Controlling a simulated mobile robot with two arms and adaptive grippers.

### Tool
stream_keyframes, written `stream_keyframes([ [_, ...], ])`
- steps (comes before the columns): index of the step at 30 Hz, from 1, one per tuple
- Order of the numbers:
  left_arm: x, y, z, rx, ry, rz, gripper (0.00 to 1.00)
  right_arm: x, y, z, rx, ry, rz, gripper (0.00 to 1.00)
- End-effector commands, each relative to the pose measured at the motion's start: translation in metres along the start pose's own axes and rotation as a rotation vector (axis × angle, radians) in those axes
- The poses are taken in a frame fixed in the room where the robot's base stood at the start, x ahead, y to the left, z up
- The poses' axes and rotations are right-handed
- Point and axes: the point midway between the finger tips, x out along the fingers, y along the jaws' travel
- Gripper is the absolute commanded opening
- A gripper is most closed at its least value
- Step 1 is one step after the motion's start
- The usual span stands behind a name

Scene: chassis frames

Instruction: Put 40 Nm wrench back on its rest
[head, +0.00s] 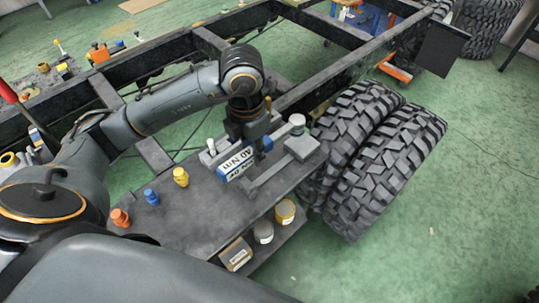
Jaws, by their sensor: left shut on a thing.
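My left gripper (257,138) points down over the far right part of a dark grey work table (190,215). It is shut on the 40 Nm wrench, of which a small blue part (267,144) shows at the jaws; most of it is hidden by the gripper. A white and blue label reading 40 Nm (238,165) is just in front of the jaws. A grey rest (275,172) with a bar and a raised block stands beside it on the table. I cannot tell whether the wrench touches the rest. My right gripper is out of view.
Orange (120,217), blue (151,196) and yellow (181,177) capped pieces stand along the table's left side. Several containers (263,231) sit on a lower front ledge. A black chassis frame (330,75) is behind, large tyres (385,165) at right. The table's middle is clear.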

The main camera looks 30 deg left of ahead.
Motion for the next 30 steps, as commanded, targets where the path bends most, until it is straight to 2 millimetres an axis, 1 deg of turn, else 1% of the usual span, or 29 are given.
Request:
stream_keyframes([
  [1, 0.009, 0.0, 0.009, -0.002, 0.002, -0.004, 0.0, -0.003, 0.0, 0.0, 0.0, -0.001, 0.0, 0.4],
  [3, 0.023, 0.002, 0.018, -0.001, 0.002, -0.003, 0.0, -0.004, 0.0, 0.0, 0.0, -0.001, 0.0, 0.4],
  [6, 0.038, 0.004, 0.03, 0.0, 0.0, -0.003, 0.0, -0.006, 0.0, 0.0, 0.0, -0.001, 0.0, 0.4],
  [9, 0.048, 0.005, 0.039, 0.001, -0.002, -0.003, 0.0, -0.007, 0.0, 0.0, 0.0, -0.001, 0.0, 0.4],
  [16, 0.061, 0.006, 0.047, 0.001, -0.002, -0.002, 0.0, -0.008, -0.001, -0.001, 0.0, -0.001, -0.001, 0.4],
  [21, 0.083, 0.006, 0.045, 0.001, 0.002, -0.002, 0.0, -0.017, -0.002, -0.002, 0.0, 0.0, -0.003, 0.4],
  [23, 0.089, 0.006, 0.045, 0.001, -0.001, -0.001, 0.0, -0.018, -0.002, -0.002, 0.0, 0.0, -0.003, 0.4],
  [30, 0.091, 0.007, 0.046, 0.002, -0.004, 0.0, 0.0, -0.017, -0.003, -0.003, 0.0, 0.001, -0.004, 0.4],
])
